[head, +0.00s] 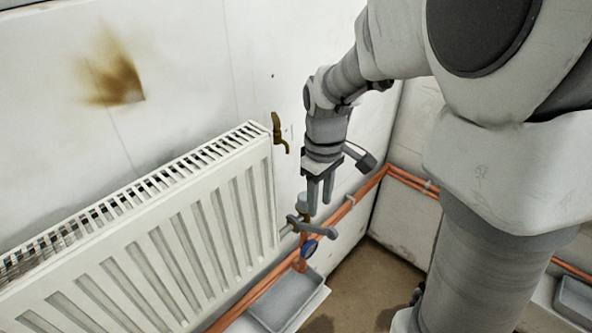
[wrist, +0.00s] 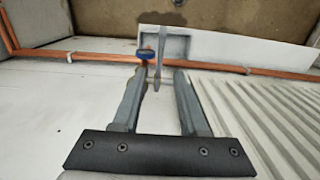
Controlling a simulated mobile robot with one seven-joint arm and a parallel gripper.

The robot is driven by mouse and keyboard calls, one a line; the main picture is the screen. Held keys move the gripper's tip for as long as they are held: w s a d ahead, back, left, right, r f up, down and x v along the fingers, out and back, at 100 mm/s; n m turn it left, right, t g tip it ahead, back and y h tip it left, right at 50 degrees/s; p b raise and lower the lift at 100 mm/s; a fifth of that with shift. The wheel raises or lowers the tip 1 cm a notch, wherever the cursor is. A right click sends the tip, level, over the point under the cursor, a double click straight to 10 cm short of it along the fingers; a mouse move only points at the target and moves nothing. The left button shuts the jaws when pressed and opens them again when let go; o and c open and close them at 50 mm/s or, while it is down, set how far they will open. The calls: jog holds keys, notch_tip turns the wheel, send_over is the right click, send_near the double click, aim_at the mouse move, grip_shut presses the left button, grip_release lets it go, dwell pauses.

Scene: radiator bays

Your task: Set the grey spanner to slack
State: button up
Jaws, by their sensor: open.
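The grey spanner (head: 318,235) sits at the pipe fitting by the lower right end of the white radiator (head: 205,225). Its bar slants across the fitting in the head view. In the wrist view the spanner (wrist: 160,50) is a thin grey bar beyond the fingertips, with its far end over the tray. My gripper (head: 320,205) points down just above the spanner. Its fingers are open and empty; in the wrist view the spanner shows in line with the gap between the fingertips (wrist: 161,74). Whether a finger touches the spanner, I cannot tell.
A blue round knob (head: 309,247) is just below the spanner. A brass tap (head: 279,133) is at the radiator's upper right corner. Copper pipes (head: 357,196) run along the wall. A grey tray (head: 285,301) lies below the fitting. The brown floor (head: 375,285) to the right is clear.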

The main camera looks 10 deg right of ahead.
aim_at(318, 226)
notch_tip(318, 226, down, 9)
jog(key=shift+f+b, duration=0.1)
jog(key=shift+b, duration=0.75)
grip_shut()
dwell(0.8)
